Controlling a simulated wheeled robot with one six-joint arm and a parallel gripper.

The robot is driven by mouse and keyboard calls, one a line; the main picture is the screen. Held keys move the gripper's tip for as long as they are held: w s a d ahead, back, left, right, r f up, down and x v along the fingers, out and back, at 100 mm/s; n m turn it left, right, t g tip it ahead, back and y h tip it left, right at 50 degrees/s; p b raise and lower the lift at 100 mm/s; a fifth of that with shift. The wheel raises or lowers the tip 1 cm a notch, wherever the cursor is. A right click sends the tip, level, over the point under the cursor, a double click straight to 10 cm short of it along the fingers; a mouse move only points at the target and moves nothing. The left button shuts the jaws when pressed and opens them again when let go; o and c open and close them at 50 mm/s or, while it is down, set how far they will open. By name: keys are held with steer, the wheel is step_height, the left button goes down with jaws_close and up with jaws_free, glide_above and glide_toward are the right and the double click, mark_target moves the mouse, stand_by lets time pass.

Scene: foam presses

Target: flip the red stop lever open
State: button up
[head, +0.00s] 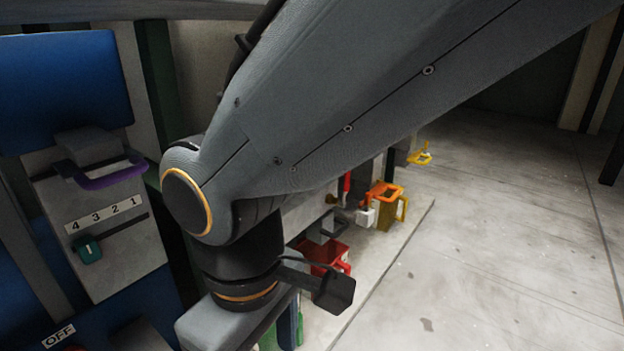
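I cannot tell for sure which part is the red stop lever. A narrow upright red piece (347,186) shows beyond my arm, beside a small white block. Another bit of red (74,348) shows at the bottom edge below a white OFF label (59,336), mostly cut off by the frame. My arm crosses the picture from the upper right and bends down at the middle left. Its wrist points down near the bottom centre. My gripper's fingertips are not visible, so I cannot see whether it is open or holding anything.
A panel (125,263) at left has a purple handle (105,178), a numbered slot and a teal knob (88,250). Red (322,255) and orange-yellow (387,211) containers stand beyond my wrist. A yellow handle (420,157) is farther back. The concrete floor at right is clear.

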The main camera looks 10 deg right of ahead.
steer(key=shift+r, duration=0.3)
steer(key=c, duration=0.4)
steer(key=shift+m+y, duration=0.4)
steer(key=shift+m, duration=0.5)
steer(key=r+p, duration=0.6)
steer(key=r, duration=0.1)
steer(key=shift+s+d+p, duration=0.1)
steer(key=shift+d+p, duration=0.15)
steer(key=shift+p, duration=0.05)
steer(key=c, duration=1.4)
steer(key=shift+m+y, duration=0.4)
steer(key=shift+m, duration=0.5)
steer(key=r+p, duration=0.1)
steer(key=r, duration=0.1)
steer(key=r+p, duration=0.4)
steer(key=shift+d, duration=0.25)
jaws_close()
